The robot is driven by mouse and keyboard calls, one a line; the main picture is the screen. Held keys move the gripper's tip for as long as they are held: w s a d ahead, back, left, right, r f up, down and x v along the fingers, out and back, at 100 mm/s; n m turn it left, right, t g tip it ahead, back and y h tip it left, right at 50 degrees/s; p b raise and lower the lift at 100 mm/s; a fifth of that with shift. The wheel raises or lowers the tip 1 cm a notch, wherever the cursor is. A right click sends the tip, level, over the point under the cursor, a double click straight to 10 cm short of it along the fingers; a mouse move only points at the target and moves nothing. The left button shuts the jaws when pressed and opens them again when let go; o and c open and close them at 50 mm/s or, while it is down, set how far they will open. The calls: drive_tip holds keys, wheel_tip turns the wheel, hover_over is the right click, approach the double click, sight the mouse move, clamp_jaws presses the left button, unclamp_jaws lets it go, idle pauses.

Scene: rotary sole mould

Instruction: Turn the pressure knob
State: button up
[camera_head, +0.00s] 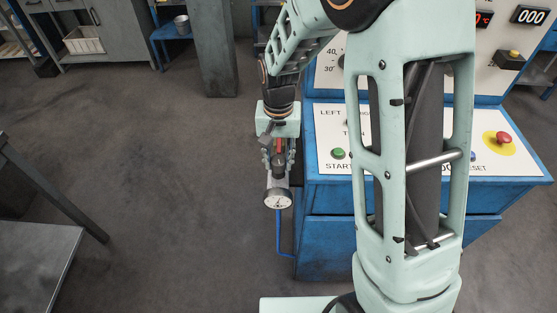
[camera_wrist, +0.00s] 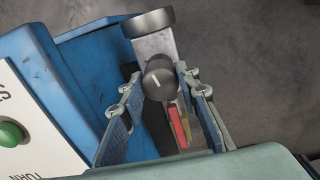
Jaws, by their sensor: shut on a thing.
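A round gauge (camera_head: 278,199) with a white face sits just in front of the gripper (camera_head: 280,158) in the head view. Its dark back (camera_wrist: 149,22) shows beyond the knob in the wrist view. In the head view the knob is hidden by my gripper.
The blue machine cabinet (camera_head: 330,232) stands right beside my gripper. Its sloped panel has a green start button (camera_head: 338,154) and a red button on yellow (camera_head: 503,138). Red and yellow parts (camera_wrist: 177,126) lie below the knob. Open floor is to the left.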

sight(278, 159)
drive_tip(key=shift+m, duration=0.6)
drive_tip(key=o, duration=1.2)
drive_tip(key=shift+c, duration=0.2)
drive_tip(key=shift+r, duration=0.1)
wheel_tip(278, 159, up, 12)
